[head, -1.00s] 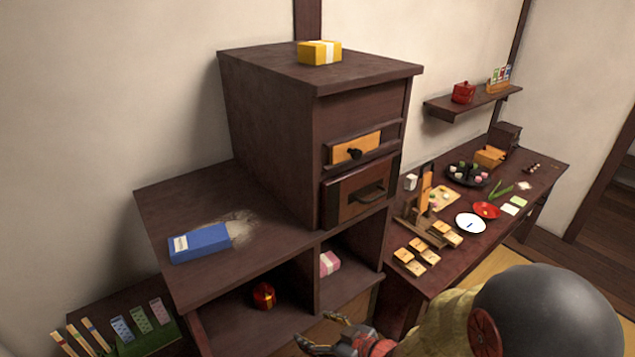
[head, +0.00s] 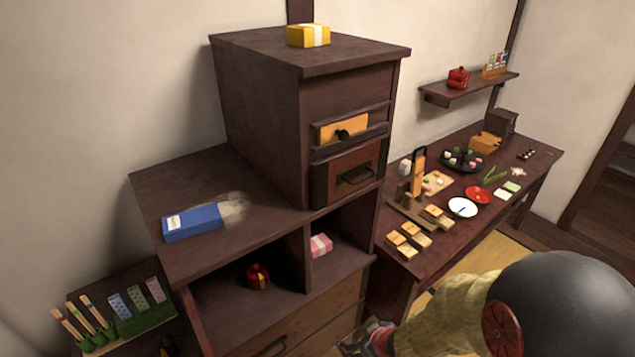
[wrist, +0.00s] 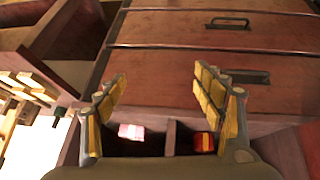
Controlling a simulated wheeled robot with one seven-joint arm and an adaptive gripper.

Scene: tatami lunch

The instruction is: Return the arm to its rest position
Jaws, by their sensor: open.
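My gripper (wrist: 162,100) is open and empty in the wrist view, its yellow-padded fingers spread wide apart. In the head view my gripper (head: 366,338) shows at the bottom edge, partly cut off, in front of the lower drawers of the dark wooden cabinet (head: 262,100). My arm comes in from the lower right. In the wrist view the cabinet's drawer fronts (wrist: 215,65) fill the upper part, and the shelf openings lie beyond the fingers.
A blue box (head: 192,223) lies on the lower top beside a pale spill. A yellow box (head: 309,36) is on the upper top. A crowded table (head: 395,271) stands right.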

